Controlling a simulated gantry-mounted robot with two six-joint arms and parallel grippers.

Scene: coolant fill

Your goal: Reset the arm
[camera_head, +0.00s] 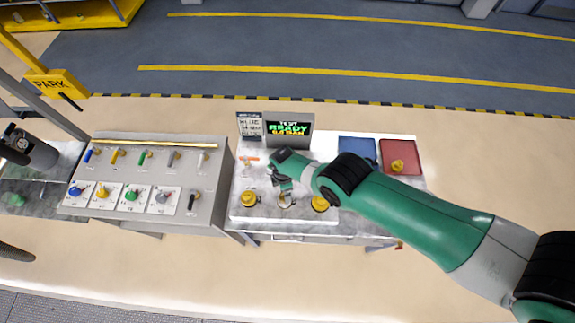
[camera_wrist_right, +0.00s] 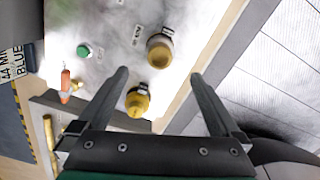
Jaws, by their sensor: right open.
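My right arm comes in from the right in the head view. Its gripper (camera_head: 284,187) points down over the white workbench top (camera_head: 240,212), near a small pale fitting (camera_head: 284,203) between two yellow knobs, one on the left (camera_head: 249,199) and one on the right (camera_head: 320,204). In the right wrist view the same gripper (camera_wrist_right: 158,76) has its two dark fingers spread wide, with nothing held. A yellow-topped knob (camera_wrist_right: 159,52) and a smaller yellow part (camera_wrist_right: 138,101) show between and beyond the fingers.
A grey panel (camera_head: 205,165) with coloured handles and dials stands left of the bench. A blue pad (camera_head: 356,148) and a red pad (camera_head: 393,150) with a yellow knob (camera_head: 397,166) lie behind my arm. An orange handle (camera_head: 248,158) stands at the bench's left.

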